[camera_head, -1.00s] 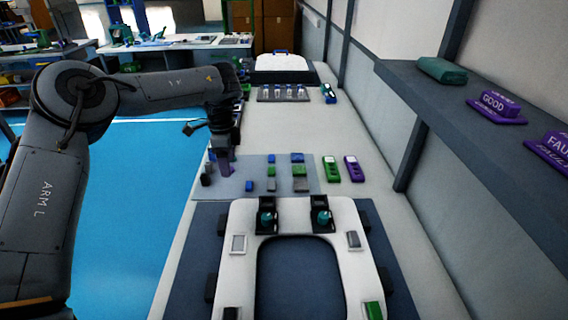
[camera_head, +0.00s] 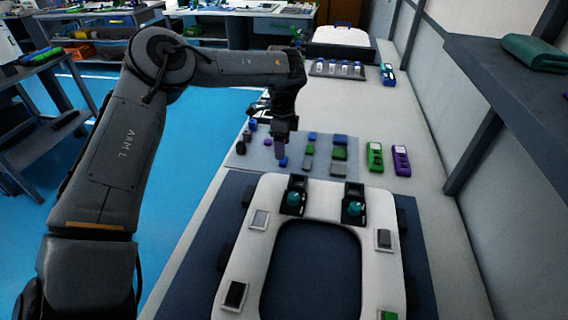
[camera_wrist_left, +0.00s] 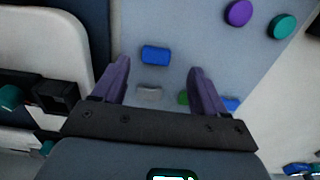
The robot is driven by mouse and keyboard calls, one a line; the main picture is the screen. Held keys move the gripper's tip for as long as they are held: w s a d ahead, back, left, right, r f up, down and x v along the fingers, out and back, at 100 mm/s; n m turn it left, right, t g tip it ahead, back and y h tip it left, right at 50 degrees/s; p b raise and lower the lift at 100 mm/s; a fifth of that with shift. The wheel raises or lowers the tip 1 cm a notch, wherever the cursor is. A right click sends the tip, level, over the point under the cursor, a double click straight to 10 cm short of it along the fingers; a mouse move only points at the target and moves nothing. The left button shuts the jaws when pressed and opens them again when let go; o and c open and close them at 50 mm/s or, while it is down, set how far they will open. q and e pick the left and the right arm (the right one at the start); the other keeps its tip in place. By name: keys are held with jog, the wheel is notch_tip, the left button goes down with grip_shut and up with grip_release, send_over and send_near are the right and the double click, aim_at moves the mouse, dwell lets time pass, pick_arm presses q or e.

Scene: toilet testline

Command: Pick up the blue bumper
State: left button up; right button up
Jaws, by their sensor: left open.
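A small blue bumper (camera_head: 283,162) lies on the grey mat (camera_head: 262,160) on the bench. My left gripper (camera_head: 281,152) points down over the mat, close to this bumper, with its purple fingers partly overlapping one another in the head view. In the left wrist view the blue bumper (camera_wrist_left: 155,55) shows between the two open, empty fingertips (camera_wrist_left: 159,70). I cannot tell the height left between the fingers and the bumper. More blue blocks (camera_head: 313,136) lie farther back on the mat. My right gripper is not in view.
Green and grey blocks (camera_head: 338,154) lie right of the gripper. Round purple and teal pieces (camera_wrist_left: 239,13) show in the wrist view. A white toilet seat (camera_head: 258,245) with two hinges lies in front. Green and purple devices (camera_head: 401,160) stand at the right.

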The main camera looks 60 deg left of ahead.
aim_at(284, 161)
pick_arm(q)
jog(key=f, duration=0.1)
jog(key=f+b, duration=0.1)
jog(key=f, duration=0.1)
jog(key=shift+s+d+f+b, duration=0.15)
jog(key=shift+s+f+b, duration=0.1)
jog(key=shift+f+b, duration=0.15)
jog(key=shift+f, duration=0.4)
jog(key=shift+c, duration=0.7)
jog(key=c, duration=1)
